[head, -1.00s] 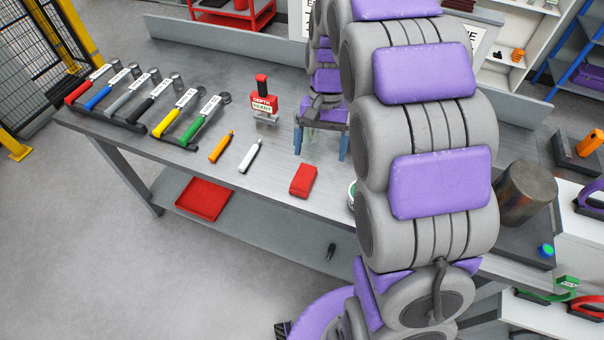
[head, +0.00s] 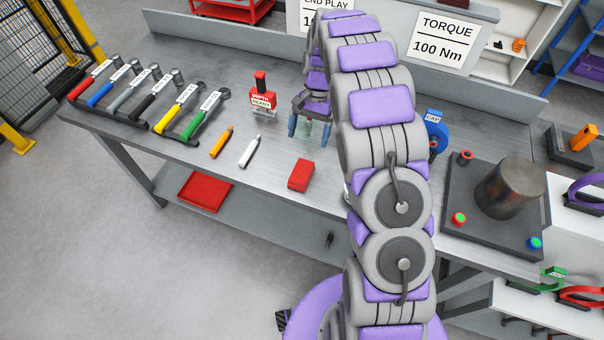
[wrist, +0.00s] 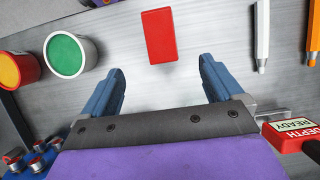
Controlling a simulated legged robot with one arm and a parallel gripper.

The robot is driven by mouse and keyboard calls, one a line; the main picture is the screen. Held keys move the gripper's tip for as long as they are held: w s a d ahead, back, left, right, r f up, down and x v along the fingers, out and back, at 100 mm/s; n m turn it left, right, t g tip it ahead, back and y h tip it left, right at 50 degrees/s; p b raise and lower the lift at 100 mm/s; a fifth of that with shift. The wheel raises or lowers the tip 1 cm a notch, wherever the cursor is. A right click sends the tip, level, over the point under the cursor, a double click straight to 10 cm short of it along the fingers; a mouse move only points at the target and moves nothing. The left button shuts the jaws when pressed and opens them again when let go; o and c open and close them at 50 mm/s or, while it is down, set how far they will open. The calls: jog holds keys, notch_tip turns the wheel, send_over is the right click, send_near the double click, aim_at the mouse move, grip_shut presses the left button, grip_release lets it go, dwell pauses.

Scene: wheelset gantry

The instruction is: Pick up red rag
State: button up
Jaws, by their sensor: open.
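The red rag (head: 301,175) is a folded red block lying flat near the front edge of the grey workbench, right of the white marker. In the wrist view the rag (wrist: 159,36) lies just ahead of and between my fingers, apart from them. My gripper (head: 309,128) is over the bench, behind the rag in the head view. Its two blue fingers are spread wide with nothing between them; it also shows in the wrist view (wrist: 162,80).
A red depth gauge (head: 263,98) stands left of my gripper. An orange marker (head: 222,141) and a white marker (head: 250,151) lie left of the rag. Green and yellow-red cans (wrist: 66,54) stand left in the wrist view.

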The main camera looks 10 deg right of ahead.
aim_at(301, 170)
jog(key=b+x, duration=0.1)
jog(key=x, duration=0.7)
jog(key=shift+a, duration=0.2)
jog(key=shift+b+x, duration=0.65)
jog(key=shift+x, duration=2)
jog(key=shift+d, duration=0.1)
jog(key=shift+c, duration=0.3)
jog(key=c, duration=1)
